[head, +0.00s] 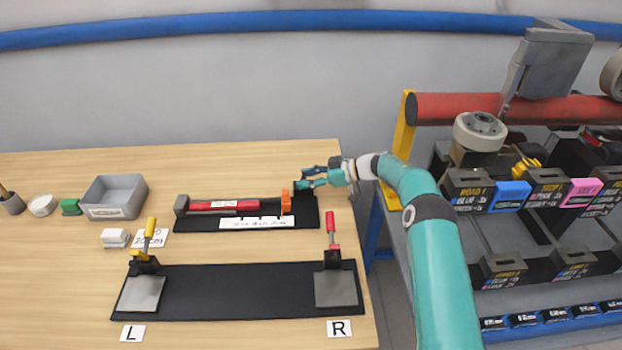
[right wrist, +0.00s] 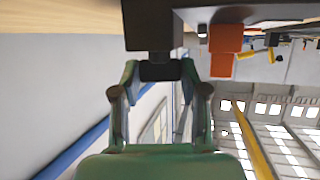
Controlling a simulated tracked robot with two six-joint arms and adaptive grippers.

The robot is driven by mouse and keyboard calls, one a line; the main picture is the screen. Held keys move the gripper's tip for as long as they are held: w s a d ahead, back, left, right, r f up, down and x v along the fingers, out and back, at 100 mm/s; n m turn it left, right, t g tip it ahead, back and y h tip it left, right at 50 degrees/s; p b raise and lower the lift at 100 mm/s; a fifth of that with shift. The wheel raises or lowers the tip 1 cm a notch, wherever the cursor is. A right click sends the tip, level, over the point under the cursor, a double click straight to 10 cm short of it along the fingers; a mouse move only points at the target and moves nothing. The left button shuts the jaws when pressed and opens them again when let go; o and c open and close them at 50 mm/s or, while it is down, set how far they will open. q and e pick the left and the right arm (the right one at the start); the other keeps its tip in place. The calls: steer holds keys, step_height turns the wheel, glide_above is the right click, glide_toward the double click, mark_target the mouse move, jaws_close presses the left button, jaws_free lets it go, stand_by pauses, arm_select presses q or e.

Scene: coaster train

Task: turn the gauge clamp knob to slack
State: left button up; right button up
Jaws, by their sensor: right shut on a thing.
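The gauge is a black base (head: 180,224) at the back of the table with a red bar (head: 240,205), an orange block (head: 286,201) and a white scale strip (head: 257,223). My right gripper (head: 307,181) reaches in from the right to the gauge's right end. In the right wrist view its green fingers are shut on the dark gauge clamp knob (right wrist: 160,72), which sticks out from a black block (right wrist: 149,25). The orange block (right wrist: 223,45) is beside it. The knob's turned angle cannot be read. My left gripper is not in view.
In front lies a black plate (head: 235,290) with a yellow-handled clamp (head: 149,235) near L and a red-handled clamp (head: 331,230) near R. A grey tray (head: 115,197) stands at the left. A rack of labelled bins (head: 470,190) stands right of the table.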

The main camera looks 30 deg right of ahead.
steer(key=shift+a, duration=0.2)
steer(key=o, duration=1.1)
steer(key=shift+o, duration=0.2)
steer(key=shift+d, duration=0.1)
steer(key=shift+s+d+r, duration=0.25)
steer(key=shift+s+d, duration=0.05)
steer(key=shift+d, duration=0.1)
steer(key=v, duration=1)
steer(key=shift+s+d, duration=0.25)
steer(key=shift+d, duration=0.05)
steer(key=shift+c, duration=0.2)
